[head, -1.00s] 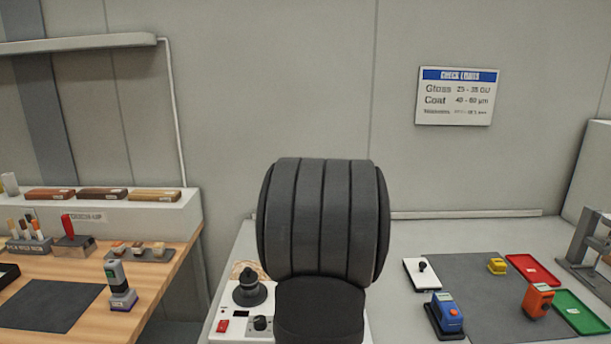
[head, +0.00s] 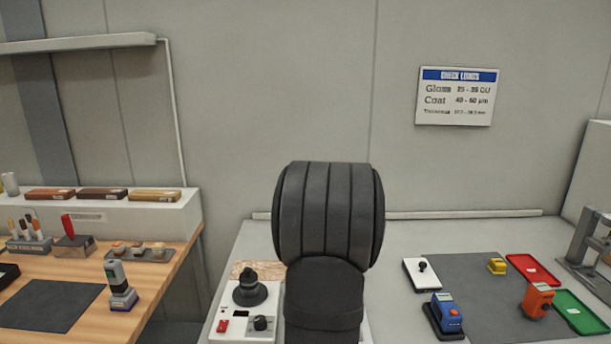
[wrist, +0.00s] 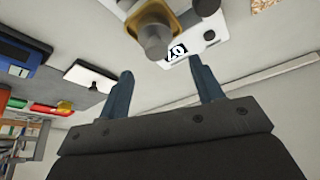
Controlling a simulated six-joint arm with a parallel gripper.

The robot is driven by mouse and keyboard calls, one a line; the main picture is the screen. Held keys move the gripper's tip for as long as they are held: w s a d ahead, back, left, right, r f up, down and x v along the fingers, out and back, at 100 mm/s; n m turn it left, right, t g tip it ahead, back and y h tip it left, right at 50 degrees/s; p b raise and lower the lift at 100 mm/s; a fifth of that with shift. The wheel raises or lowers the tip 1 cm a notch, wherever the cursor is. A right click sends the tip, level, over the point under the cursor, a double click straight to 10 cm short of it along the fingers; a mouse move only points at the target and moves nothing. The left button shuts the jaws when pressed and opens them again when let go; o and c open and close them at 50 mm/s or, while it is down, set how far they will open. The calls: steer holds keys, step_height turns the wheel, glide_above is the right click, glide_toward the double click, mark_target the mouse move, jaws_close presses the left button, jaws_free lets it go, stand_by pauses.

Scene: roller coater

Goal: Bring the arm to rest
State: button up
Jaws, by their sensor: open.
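In the wrist view my gripper (wrist: 160,92) is open, its two blue-grey fingers apart with nothing held between them. The wrist view is tilted, with the bench surface and the wall strip slanting across it. A grey cylindrical part with a tan ring (wrist: 155,35) shows beyond the fingers, close to a white panel with a black-and-white mark (wrist: 177,52). In the head view my dark arm fills the middle of the picture and hides the gripper and part of the bench behind it.
A white control box (head: 240,325) with a black knob and red switch sits left of my arm. To the right are a blue device (head: 447,312), an orange device (head: 537,299), a red tray (head: 533,269) and a green tray (head: 583,313). A wooden bench (head: 160,275) with tools stands left.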

steer(key=s+d+r, duration=0.7)
steer(key=s+d, duration=0.1)
steer(key=d, duration=0.1)
steer(key=w+d+f+m+g+h, duration=0.1)
steer(key=w+d+f+m, duration=0.35)
steer(key=d+f, duration=0.65)
steer(key=w+a+f, duration=0.1)
steer(key=w, duration=0.2)
steer(key=w+a+f, duration=0.2)
steer(key=w, duration=0.1)
steer(key=w+a+f, duration=0.2)
steer(key=w, duration=0.1)
steer(key=shift+a+f, duration=0.2)
steer(key=shift+a, duration=0.05)
steer(key=shift+s+f, duration=0.1)
steer(key=shift+f, duration=0.6)
